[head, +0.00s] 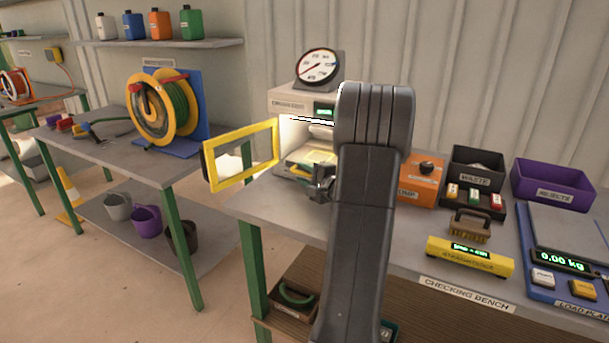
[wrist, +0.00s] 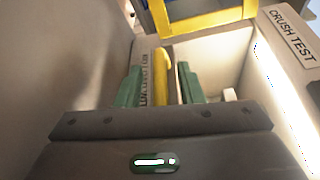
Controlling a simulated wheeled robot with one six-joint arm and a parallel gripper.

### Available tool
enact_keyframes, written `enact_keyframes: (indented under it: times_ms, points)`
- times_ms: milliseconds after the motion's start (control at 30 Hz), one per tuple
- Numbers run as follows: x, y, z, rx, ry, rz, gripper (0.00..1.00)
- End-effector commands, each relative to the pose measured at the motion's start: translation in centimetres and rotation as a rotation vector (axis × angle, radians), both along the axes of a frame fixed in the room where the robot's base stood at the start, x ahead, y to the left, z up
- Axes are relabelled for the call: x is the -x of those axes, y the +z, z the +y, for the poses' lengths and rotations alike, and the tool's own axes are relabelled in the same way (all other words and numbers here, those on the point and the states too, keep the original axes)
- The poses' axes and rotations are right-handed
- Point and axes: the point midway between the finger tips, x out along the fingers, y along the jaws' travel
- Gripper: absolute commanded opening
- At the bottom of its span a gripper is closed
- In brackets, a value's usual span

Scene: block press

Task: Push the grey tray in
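The crush-test press (head: 290,104) stands on the bench with its lit chamber open. The grey tray (head: 297,170) is at the chamber's mouth, with a yellow part on it. In the wrist view the tray's labelled front (wrist: 145,82) and a yellow bar (wrist: 162,78) lie between my fingers. My gripper (head: 322,184) is in front of the chamber mouth, partly hidden by my arm. In the wrist view its green fingers (wrist: 159,70) are parted, with a gap beside the yellow bar. The tray's back is hidden.
The press's yellow-framed door (head: 242,157) is swung open to the left, close beside my gripper. A yellow case (head: 470,256), an orange box (head: 419,178), a waste bin (head: 476,170) and a load plate (head: 566,230) stand to the right.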

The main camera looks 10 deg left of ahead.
Motion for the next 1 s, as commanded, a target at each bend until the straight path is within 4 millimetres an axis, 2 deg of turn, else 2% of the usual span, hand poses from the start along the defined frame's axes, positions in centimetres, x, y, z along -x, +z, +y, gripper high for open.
enact_keyframes:
  times_ms: [167, 600, 800, 1000]
  points:
    - [1.4, 0.2, -1.7, 0.0, -0.003, 0.0, 0.34]
    - [7.6, 0.9, -8.6, 0.0, -0.005, 0.0, 0.34]
    - [8.9, 1.1, -10.0, 0.0, -0.002, 0.002, 0.34]
    - [9.1, 1.1, -10.2, 0.0, -0.001, 0.001, 0.34]
